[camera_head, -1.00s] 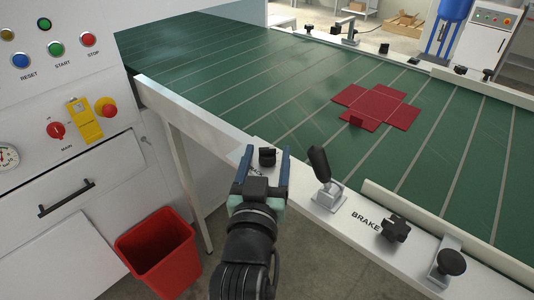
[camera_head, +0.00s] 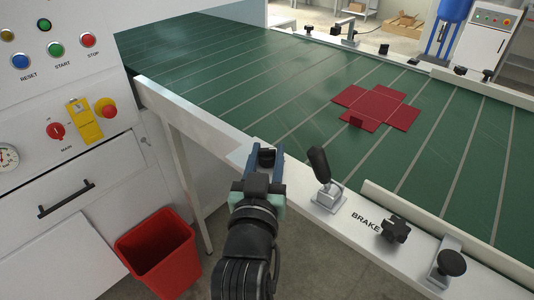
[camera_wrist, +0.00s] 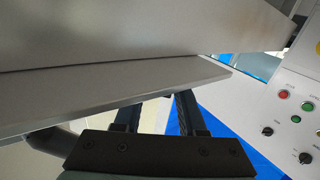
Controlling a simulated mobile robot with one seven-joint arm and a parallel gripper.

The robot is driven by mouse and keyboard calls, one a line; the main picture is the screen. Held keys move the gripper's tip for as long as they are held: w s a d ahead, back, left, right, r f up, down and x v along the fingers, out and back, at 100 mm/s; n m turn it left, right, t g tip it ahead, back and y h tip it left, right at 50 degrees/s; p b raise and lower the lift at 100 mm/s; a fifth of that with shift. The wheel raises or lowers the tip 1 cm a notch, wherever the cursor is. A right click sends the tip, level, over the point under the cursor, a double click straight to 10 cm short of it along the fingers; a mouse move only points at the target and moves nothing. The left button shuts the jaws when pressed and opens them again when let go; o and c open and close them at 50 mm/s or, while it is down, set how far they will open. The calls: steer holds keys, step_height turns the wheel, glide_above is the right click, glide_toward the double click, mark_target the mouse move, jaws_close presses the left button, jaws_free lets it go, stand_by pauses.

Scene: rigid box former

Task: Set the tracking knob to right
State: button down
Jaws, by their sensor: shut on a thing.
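The tracking knob (camera_head: 267,156) is a small black knob on the pale front rail of the green conveyor, in the head view left of the brake lever. My gripper (camera_head: 266,153) is at the knob, with one blue-grey finger on each side, shut on it. The knob's lower part and its label are covered by my gripper, and its setting cannot be read. In the wrist view my two dark fingers (camera_wrist: 158,105) reach behind the edge of a grey panel, and the knob is hidden there.
The brake lever (camera_head: 321,175) stands just right of my gripper, with black star knobs (camera_head: 396,229) farther along the rail. A red flat box blank (camera_head: 378,106) lies on the conveyor. A control cabinet (camera_head: 110,165) and red bin (camera_head: 160,255) are at the left.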

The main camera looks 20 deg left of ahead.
steer(key=shift+a+m+h+b, duration=0.15)
steer(key=shift+m+h+b, duration=0.3)
steer(key=shift+h, duration=0.35)
steer(key=shift+f+m+t+h, duration=0.1)
steer(key=shift+m+t+h, duration=0.2)
steer(key=shift+h, duration=0.2)
steer(key=m+h+b, duration=0.3)
steer(key=h+b, duration=0.1)
steer(key=shift+a+f, duration=0.1)
steer(key=shift+r+m+g+h+b, duration=0.1)
steer(key=shift+m+g+h+b, duration=0.75)
steer(key=shift+h, duration=0.9)
steer(key=shift+r+m+g+h+b, duration=0.1)
steer(key=shift+m+g+h+b, duration=0.55)
steer(key=shift+m+h, duration=0.9)
steer(key=shift+h, duration=0.4)
steer(key=c, duration=0.5)
jaws_free()
steer(key=p+v, duration=0.1)
steer(key=v, duration=1.2)
steer(key=shift+f, duration=0.1)
